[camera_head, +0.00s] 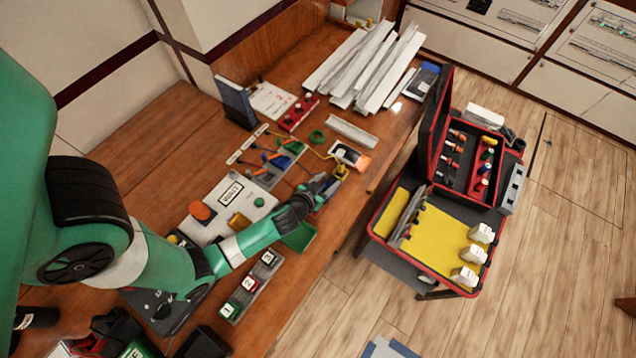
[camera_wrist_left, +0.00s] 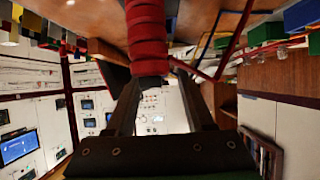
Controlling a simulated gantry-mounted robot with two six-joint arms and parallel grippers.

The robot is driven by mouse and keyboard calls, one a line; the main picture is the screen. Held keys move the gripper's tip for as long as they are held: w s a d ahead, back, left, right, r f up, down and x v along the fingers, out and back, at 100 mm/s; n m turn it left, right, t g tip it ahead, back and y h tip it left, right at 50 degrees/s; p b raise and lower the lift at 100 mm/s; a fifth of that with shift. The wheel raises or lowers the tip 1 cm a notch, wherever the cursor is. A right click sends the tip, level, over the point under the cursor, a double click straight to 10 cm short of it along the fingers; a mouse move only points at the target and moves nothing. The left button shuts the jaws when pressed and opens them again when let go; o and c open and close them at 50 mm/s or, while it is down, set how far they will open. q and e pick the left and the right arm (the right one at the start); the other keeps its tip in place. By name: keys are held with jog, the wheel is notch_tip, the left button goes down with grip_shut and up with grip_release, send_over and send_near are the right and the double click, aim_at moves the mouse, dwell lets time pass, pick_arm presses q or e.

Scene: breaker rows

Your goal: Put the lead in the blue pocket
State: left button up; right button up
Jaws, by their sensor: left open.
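My left gripper (camera_head: 322,184) reaches over the bench from the left, beside a yellow clamp-like part (camera_head: 341,172). Its jaws are open. In the left wrist view, a red ribbed, grip-like thing (camera_wrist_left: 147,38) stands between the dark fingers (camera_wrist_left: 150,112); contact cannot be told. I cannot tell which lead the task means. A blue pocket-like box shows at the upper right of the left wrist view (camera_wrist_left: 301,15); in the head view my gripper largely hides that area. My right gripper is not in view.
A green bin (camera_head: 300,236) sits under my wrist. A tray with coloured leads (camera_head: 272,168) and a white panel (camera_head: 228,205) lie left of the gripper. White trunking (camera_head: 370,65) is piled behind. An open tool case (camera_head: 437,245) stands on the right.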

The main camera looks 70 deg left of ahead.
pick_arm(q)
jog(key=v, duration=0.7)
jog(key=shift+s+d, duration=0.2)
jog(key=shift+d, duration=0.05)
jog(key=shift+s+d+r, duration=0.2)
jog(key=shift+s+r, duration=0.15)
jog(key=shift+s, duration=0.05)
jog(key=w+d+r+t, duration=0.1)
jog(key=w+r+t, duration=0.3)
jog(key=w+r, duration=1.1)
jog(key=w+d+r+m+t+h, duration=0.1)
jog(key=w+d+r+t, duration=0.15)
jog(key=r, duration=0.75)
jog(key=w+d+r+m+t+h, duration=0.1)
jog(key=w+d+r+t, duration=0.15)
jog(key=r, duration=0.65)
jog(key=s+d+r+m+t+h, duration=0.2)
jog(key=s+d+r+t, duration=0.1)
jog(key=r, duration=0.8)
jog(key=s+d+r+m+t+h, duration=0.2)
jog(key=s+d+r+t+h, duration=0.1)
jog(key=r, duration=0.8)
jog(key=s+d+r+m+t+h, duration=0.2)
jog(key=d+r, duration=0.3)
jog(key=r, duration=0.5)
jog(key=shift+s+r+t+h, duration=0.3)
jog(key=shift+s+r+t, duration=0.1)
jog(key=shift+s, duration=0.05)
jog(key=shift+d+r, duration=0.1)
